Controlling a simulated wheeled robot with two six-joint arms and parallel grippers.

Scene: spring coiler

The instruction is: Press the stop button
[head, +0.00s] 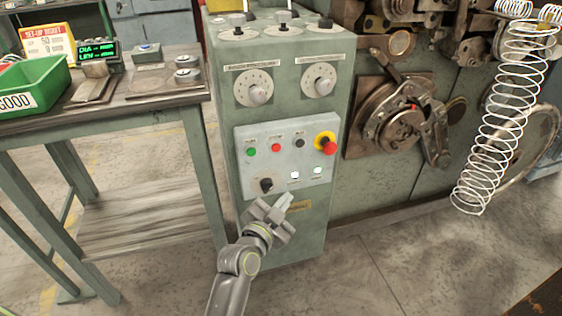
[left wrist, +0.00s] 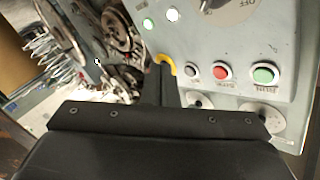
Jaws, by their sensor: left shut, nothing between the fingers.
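The sloped grey control panel (head: 262,170) is on the front of the green cabinet in the head view. The red stop button (head: 276,147) sits between a green button (head: 251,151) and a dark button (head: 300,143). In the left wrist view the same red button (left wrist: 221,71) is between the green one (left wrist: 264,74) and a grey one (left wrist: 190,71). My left gripper (head: 285,200) is shut and empty, in front of the panel's lower edge and below the button row. Its fingers (left wrist: 160,84) partly hide the yellow emergency stop base (left wrist: 166,62). My right gripper is not in view.
A red mushroom button (head: 329,148) on a yellow base is at the panel's right. Dials (head: 255,88) are above. A workbench (head: 150,105) stands left; the coiler machine and hanging spring (head: 495,125) are right.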

